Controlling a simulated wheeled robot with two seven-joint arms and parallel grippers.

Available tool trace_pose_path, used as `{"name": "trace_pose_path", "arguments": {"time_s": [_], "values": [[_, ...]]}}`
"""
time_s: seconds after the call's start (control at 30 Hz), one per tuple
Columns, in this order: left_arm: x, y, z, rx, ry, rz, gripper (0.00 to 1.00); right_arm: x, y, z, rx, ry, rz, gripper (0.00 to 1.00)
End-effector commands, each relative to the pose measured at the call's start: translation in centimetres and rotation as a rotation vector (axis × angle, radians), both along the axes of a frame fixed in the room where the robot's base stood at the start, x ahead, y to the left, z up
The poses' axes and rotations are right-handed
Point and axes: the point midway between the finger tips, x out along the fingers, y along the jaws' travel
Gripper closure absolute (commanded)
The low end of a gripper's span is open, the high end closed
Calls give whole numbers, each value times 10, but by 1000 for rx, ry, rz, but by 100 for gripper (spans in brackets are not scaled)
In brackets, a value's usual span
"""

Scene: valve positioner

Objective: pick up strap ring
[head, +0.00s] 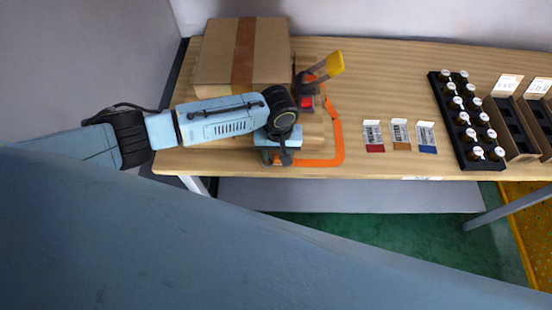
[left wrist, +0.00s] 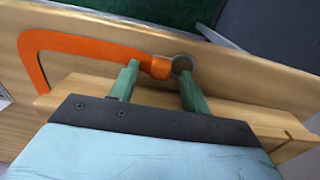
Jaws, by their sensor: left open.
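The strap ring (left wrist: 182,63) is a small grey ring at the end of an orange strap (left wrist: 90,44) in the left wrist view. My left gripper (left wrist: 159,72) is open, with two green fingers pointing at the strap end. The ring shows just beyond the tip of the right-hand finger, and the orange end piece lies between the fingertips. I cannot tell whether the fingers touch either. In the head view, my left gripper (head: 284,158) is over the table's front edge, and the orange strap (head: 338,135) curves to its right. The ring is not distinct there. My right gripper is out of view.
A cardboard box (head: 218,55) stands behind my left arm. A valve device with a yellow handle (head: 334,63) is beside it. Several labelled cards (head: 401,135), a black tray of bottles (head: 456,110) and brown bins (head: 512,125) are to the right. The table middle (head: 390,75) is clear.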

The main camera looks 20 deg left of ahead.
Motion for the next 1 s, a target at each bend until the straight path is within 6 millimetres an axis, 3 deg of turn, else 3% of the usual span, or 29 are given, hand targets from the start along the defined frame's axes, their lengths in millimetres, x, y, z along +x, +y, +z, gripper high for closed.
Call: {"name": "trace_pose_path", "arguments": {"time_s": [0.23,0.57,0.83,1.0], "values": [[0,0,-1,-1,0,0,55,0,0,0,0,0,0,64],[0,0,-1,-1,0,0,99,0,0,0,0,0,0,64],[0,0,1,-2,-1,0,100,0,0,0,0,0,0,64],[1,-1,23,-4,-3,0,100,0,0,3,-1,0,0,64]]}}
